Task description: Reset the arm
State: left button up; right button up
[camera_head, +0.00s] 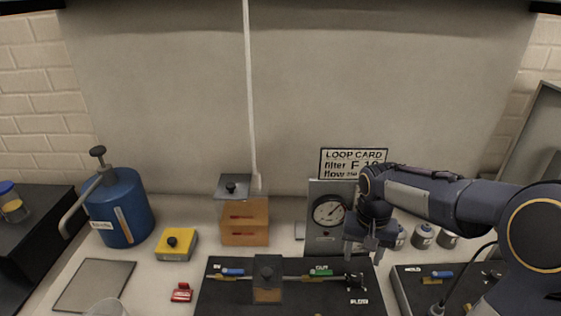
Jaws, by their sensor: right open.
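My right arm comes in from the right. Its gripper (361,248) points down with its fingers apart and nothing visible between them. It hangs in front of the grey gauge panel (322,245), above the far right part of the black board (225,294). I cannot tell whether it touches anything. My left gripper is not in view.
The board bears a rod with a blue handle, a green handle and an amber block (267,291). A blue canister (121,210), yellow box (177,245), amber box (245,222) and small red item (181,293) stand left. Several small cans (423,236) stand right.

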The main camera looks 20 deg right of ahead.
jog(key=s+a+r+n+t+y, duration=0.2)
jog(key=s+a, duration=0.4)
jog(key=s, duration=0.2)
jog(key=s+a+r+n+t+y, duration=0.1)
jog(key=s+a+n+t, duration=0.1)
jog(key=s+a, duration=0.4)
jog(key=shift+s+r+n+t+y, duration=0.4)
jog(key=shift+s+t, duration=0.4)
jog(key=shift+s, duration=0.15)
jog(key=n+g+h+b, duration=0.4)
jog(key=g+b, duration=0.2)
jog(key=b, duration=0.3)
send_over(357, 277)
notch_tip(357, 277, down, 4)
notch_tip(357, 277, down, 8)
jog(key=shift+r, duration=0.2)
